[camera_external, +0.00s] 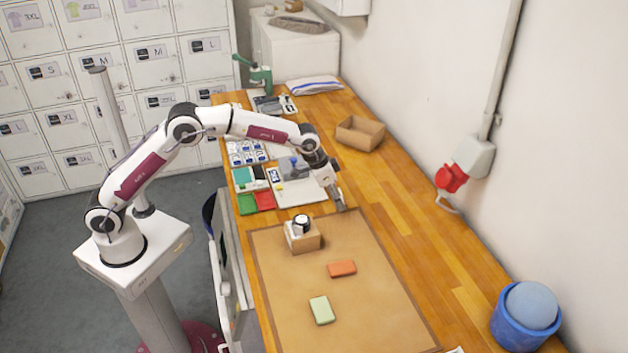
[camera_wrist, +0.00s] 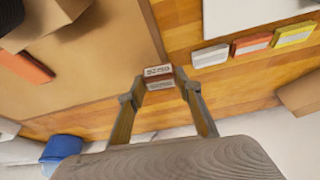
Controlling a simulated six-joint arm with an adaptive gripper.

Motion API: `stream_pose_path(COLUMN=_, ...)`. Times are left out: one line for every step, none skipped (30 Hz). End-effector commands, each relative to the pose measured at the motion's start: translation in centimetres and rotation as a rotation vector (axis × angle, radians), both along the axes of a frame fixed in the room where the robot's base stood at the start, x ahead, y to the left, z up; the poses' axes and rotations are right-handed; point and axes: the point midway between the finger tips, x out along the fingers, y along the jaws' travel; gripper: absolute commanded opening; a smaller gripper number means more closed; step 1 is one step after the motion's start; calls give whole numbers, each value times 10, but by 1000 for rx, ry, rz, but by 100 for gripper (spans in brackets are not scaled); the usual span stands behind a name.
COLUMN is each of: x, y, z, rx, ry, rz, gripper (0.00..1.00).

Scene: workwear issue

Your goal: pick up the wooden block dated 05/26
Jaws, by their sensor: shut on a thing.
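My gripper (camera_external: 338,206) is low over the wooden table, by the far edge of the brown mat in the external view. In the wrist view, my gripper (camera_wrist: 161,84) is shut on a small reddish-brown block (camera_wrist: 158,75) with a pale printed face. The block sits between the two fingertips. The print is too small to read, so I cannot confirm the date. In the external view the block is too small to make out at the fingertips. I cannot tell whether it touches the table.
The brown mat (camera_external: 375,290) holds an orange block (camera_external: 342,268), a pale green block (camera_external: 321,310) and a cardboard box (camera_external: 306,243) with a black-and-white item on top. An open cardboard tray (camera_external: 360,133) stands farther back. A blue bin (camera_external: 524,326) is at right. White, orange and yellow pieces (camera_wrist: 251,44) lie nearby.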

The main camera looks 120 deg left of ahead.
Motion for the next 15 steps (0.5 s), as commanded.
stream_pose_path(x=-9, y=9, z=0, rx=1, ry=0, rz=4, gripper=19)
stream_pose_path(x=-12, y=13, z=0, rx=0, ry=-1, rz=3, gripper=19)
stream_pose_path(x=-18, y=18, z=0, rx=0, ry=-1, rz=4, gripper=19)
stream_pose_path(x=-21, y=22, z=0, rx=0, ry=-1, rz=4, gripper=19)
stream_pose_path(x=-24, y=25, z=0, rx=0, ry=-1, rz=3, gripper=19)
stream_pose_path(x=-29, y=29, z=0, rx=1, ry=-1, rz=2, gripper=19)
stream_pose_path(x=-32, y=32, z=0, rx=1, ry=-1, rz=2, gripper=19)
stream_pose_path(x=-34, y=35, z=0, rx=0, ry=-1, rz=3, gripper=19)
stream_pose_path(x=-37, y=37, z=0, rx=1, ry=0, rz=1, gripper=19)
stream_pose_path(x=-39, y=40, z=0, rx=1, ry=0, rz=1, gripper=19)
stream_pose_path(x=-41, y=41, z=0, rx=0, ry=-1, rz=1, gripper=19)
stream_pose_path(x=-43, y=44, z=0, rx=0, ry=-1, rz=2, gripper=19)
stream_pose_path(x=-45, y=45, z=0, rx=0, ry=-1, rz=2, gripper=19)
stream_pose_path(x=-46, y=46, z=0, rx=0, ry=-1, rz=1, gripper=19)
stream_pose_path(x=-47, y=47, z=0, rx=1, ry=-1, rz=0, gripper=19)
